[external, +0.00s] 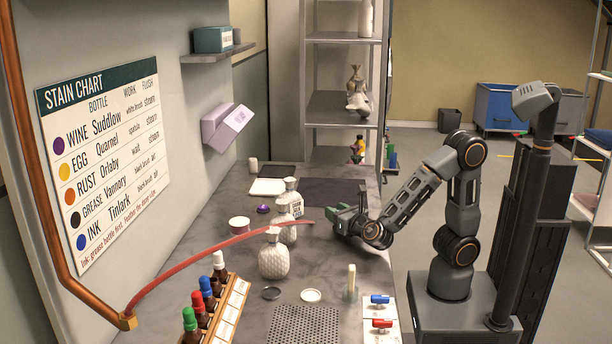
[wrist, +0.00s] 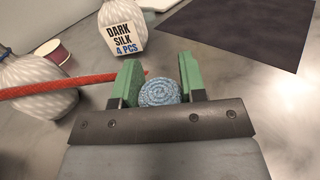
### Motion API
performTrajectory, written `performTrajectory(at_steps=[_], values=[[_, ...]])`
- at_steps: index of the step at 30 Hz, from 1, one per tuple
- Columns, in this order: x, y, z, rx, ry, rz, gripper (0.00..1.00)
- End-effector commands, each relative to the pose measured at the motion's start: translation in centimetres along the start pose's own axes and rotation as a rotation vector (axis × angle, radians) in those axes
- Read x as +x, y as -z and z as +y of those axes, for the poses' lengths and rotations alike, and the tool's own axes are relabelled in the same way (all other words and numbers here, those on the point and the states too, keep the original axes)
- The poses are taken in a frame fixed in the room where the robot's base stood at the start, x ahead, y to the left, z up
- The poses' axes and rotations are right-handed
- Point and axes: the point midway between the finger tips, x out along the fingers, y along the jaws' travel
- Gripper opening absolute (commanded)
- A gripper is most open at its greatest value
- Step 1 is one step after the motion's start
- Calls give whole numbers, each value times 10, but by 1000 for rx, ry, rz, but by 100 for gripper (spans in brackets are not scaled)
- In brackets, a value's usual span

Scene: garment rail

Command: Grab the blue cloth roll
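The blue cloth roll (wrist: 159,92) shows its light-blue spiral end in the wrist view. It sits between the two green fingers of my gripper (wrist: 160,82), near their base. In the external view my gripper (external: 341,216) is low over the right part of the grey counter (external: 215,233). The roll cannot be made out there. Whether it touches the counter cannot be told.
A red hose (external: 225,246) arches across the counter, passing close to my fingers. A dark mat (wrist: 245,30) lies beyond. Dropper bottles (external: 207,300) and red and blue valves (external: 381,311) are in front.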

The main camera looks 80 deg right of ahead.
Motion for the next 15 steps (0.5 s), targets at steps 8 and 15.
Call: performTrajectory(at_steps=[8, 15], values=[[0, 0, 0, 0, 0, 0, 15], [0, -9, 0, 4, 0, -1, 15]])
